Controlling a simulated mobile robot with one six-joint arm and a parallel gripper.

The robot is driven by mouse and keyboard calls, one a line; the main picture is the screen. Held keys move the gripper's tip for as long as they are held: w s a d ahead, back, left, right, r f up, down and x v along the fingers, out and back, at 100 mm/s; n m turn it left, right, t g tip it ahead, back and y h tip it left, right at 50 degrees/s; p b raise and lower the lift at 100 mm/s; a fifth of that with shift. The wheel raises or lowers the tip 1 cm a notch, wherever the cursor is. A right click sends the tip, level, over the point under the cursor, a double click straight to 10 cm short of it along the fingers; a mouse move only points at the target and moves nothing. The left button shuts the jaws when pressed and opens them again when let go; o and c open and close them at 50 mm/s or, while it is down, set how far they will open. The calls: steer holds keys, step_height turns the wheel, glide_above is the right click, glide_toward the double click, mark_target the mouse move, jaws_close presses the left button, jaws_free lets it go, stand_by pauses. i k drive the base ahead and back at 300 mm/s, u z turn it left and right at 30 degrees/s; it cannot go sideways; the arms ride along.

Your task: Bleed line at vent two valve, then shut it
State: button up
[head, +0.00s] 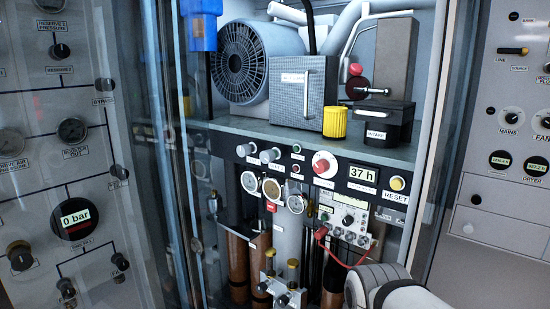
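No label that I can read says vent two, so I cannot tell which valve it is. The left panel carries a round gauge (76,219) reading 0 bar, with a dark knob (20,255) at its lower left. Two smaller dark knobs, one to the right (120,262) and one at the bottom (66,288), sit below the gauge on drawn lines. Their labels are too small or blurred to read. My white arm (395,290) enters at the bottom right, in front of the cabinet. My gripper's fingers do not show.
An open cabinet between the panels holds a fan-like unit (250,62), a shelf (310,139), a row of gauges and a 37 h display (363,179). A red cable (345,262) hangs near my arm. Glass doors edge the opening. A right panel (505,235) carries more knobs.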

mark_target(266, 157)
steer(key=z, duration=1.65)
steer(key=k, duration=1.05)
steer(key=u, duration=1.3)
steer(key=i, duration=1)
steer(key=u, duration=0.1)
